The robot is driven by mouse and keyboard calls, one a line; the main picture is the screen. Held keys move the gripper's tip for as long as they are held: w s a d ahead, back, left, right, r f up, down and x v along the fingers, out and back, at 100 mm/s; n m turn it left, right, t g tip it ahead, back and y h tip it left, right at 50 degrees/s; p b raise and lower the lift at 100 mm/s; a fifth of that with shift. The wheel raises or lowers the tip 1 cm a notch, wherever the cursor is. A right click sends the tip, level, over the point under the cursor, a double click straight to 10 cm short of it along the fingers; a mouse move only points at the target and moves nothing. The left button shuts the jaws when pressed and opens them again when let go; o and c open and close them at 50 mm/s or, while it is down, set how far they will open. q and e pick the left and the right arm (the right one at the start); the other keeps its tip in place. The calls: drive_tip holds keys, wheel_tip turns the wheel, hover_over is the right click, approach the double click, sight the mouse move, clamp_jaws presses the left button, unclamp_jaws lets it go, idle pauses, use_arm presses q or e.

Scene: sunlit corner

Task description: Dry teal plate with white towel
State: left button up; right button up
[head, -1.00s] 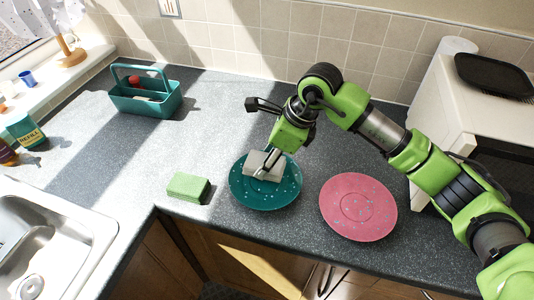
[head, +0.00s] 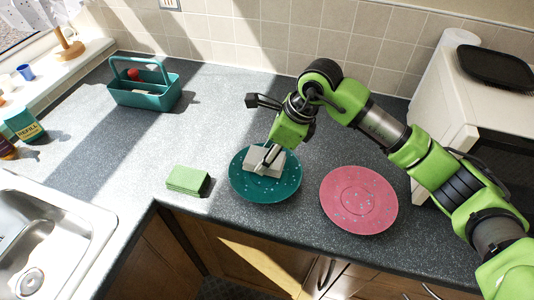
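The teal plate (head: 286,191) lies flat on the counter near its front edge, with small pale specks on its surface. The folded white towel (head: 277,167) rests on the upper middle of this plate and hides part of it. My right gripper (head: 266,163) reaches down from above and appears closed on the towel, pressing it against the plate. The far finger is partly hidden. My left gripper is out of view.
A pink plate (head: 358,200) with bluish specks lies to the right. A green sponge (head: 187,180) lies left of the teal plate. A teal caddy (head: 145,98) stands at the back left, the sink (head: 45,240) front left, a white microwave (head: 455,95) right.

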drive_tip(key=shift+f+b, duration=0.35)
drive_tip(key=shift+f, duration=0.05)
drive_tip(key=shift+s+a+b, duration=0.15)
drive_tip(key=shift+s+a, duration=0.1)
drive_tip(key=shift+s, duration=0.5)
drive_tip(key=shift+s+a+b, duration=0.15)
drive_tip(key=shift+s+a, duration=0.1)
drive_tip(key=shift+s, duration=0.5)
drive_tip(key=shift+w+d+f+b, duration=0.15)
drive_tip(key=shift+w+d+b, duration=0.65)
drive_tip(key=shift+w+d, duration=0.45)
drive_tip(key=shift+d, duration=0.05)
drive_tip(key=shift+s+a+b, duration=0.3)
drive_tip(key=shift+s+b, duration=0.05)
drive_tip(key=shift+s, duration=0.45)
drive_tip(key=shift+s+a+b, duration=0.25)
drive_tip(key=shift+s+b, duration=0.05)
drive_tip(key=shift+s, duration=0.45)
drive_tip(key=shift+w+a+b, duration=0.1)
drive_tip(key=shift+w+b, duration=0.45)
drive_tip(key=shift+w, duration=0.4)
drive_tip(key=shift+w+a, duration=0.15)
drive_tip(key=shift+w, duration=0.65)
